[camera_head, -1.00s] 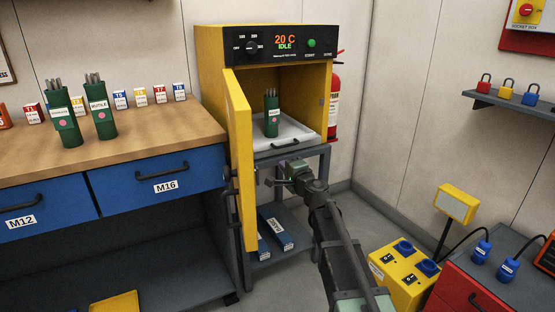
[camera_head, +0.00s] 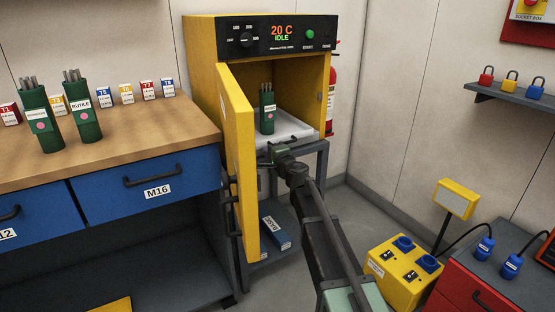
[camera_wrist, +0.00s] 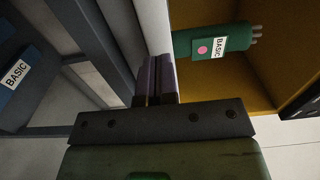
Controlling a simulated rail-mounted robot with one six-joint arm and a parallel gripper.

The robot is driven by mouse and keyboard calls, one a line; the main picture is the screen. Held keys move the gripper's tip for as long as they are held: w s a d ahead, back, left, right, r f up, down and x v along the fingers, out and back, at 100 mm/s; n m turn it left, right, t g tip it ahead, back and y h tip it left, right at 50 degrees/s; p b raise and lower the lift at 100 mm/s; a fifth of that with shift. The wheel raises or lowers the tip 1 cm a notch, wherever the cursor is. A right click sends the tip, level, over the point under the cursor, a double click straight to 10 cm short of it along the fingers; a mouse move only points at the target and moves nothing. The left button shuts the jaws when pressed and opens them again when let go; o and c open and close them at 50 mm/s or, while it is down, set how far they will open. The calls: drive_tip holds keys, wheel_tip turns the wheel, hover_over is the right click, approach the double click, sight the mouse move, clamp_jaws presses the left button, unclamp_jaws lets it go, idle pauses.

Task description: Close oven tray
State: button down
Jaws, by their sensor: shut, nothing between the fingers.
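The oven tray (camera_head: 296,128) is a pale grey tray in the lower part of the open yellow oven. A green canister (camera_head: 267,112) with rods sticking out stands on it; in the wrist view the canister (camera_wrist: 205,41) is labelled BASIC. My gripper (camera_head: 270,153) is at the tray's front edge and hides its handle. In the wrist view my two purple-grey fingers (camera_wrist: 157,75) are together and empty, close to the pale tray front (camera_wrist: 155,28). I cannot tell whether they touch it.
The yellow oven door (camera_head: 237,160) stands open left of my gripper. A workbench (camera_head: 110,130) with green canisters is at the left. Blue boxes (camera_head: 274,232) lie on the shelf below the oven. A yellow unit (camera_head: 403,270) stands at the right.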

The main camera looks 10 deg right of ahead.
drive_tip(key=shift+x, duration=1.4)
